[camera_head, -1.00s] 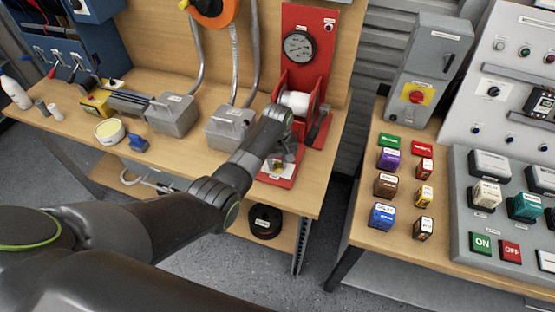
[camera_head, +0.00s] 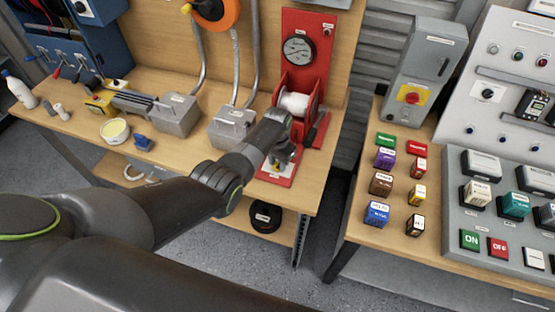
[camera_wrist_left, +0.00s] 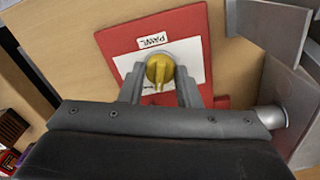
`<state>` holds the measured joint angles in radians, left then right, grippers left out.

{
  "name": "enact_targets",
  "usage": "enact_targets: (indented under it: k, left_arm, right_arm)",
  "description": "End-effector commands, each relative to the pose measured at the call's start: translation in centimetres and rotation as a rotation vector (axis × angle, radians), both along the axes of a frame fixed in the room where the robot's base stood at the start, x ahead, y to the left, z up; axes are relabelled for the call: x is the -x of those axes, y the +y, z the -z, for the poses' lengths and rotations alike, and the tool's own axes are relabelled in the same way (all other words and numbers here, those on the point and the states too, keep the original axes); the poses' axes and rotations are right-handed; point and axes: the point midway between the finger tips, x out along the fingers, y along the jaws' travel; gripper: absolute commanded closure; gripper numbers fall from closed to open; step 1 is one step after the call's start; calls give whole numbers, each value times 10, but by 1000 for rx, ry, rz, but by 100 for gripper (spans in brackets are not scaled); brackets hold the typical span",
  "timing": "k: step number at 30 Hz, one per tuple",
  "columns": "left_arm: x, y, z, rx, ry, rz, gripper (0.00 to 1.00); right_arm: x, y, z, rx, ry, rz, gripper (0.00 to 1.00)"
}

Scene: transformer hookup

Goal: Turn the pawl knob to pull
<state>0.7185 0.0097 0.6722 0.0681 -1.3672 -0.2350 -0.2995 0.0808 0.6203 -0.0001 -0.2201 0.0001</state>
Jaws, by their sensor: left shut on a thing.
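The pawl knob (camera_wrist_left: 159,70) is a round yellow knob with a pointer, on a white plate marked PAWL (camera_wrist_left: 185,60) on the red base (camera_wrist_left: 218,45). In the left wrist view my left gripper (camera_wrist_left: 160,78) points down at the plate, its two grey fingers on either side of the knob, shut on it. The knob's pointer aims toward the gripper's palm. In the head view my left gripper (camera_head: 280,162) is over the front of the red winch base (camera_head: 284,176) and mostly covers the knob. My right gripper is not in view.
A winch drum (camera_head: 294,103) and a dial gauge (camera_head: 298,49) stand right behind the gripper. A grey metal box (camera_head: 232,126) is to its left. A second bench (camera_head: 372,245) with several coloured blocks stands to the right, beyond a gap.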

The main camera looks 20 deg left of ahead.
Motion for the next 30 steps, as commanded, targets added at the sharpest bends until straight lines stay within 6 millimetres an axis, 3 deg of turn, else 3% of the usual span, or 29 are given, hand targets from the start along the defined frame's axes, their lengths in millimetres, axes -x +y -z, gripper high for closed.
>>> enact_targets:
  k: [15, 30]
  left_arm:
    - [-2, 0, -2, 0, -4, 370, 93]
    - [-2, 0, -1, 1, -5, 458, 93]
  right_arm:
    - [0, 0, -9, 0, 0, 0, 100]
    - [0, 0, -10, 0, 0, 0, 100]
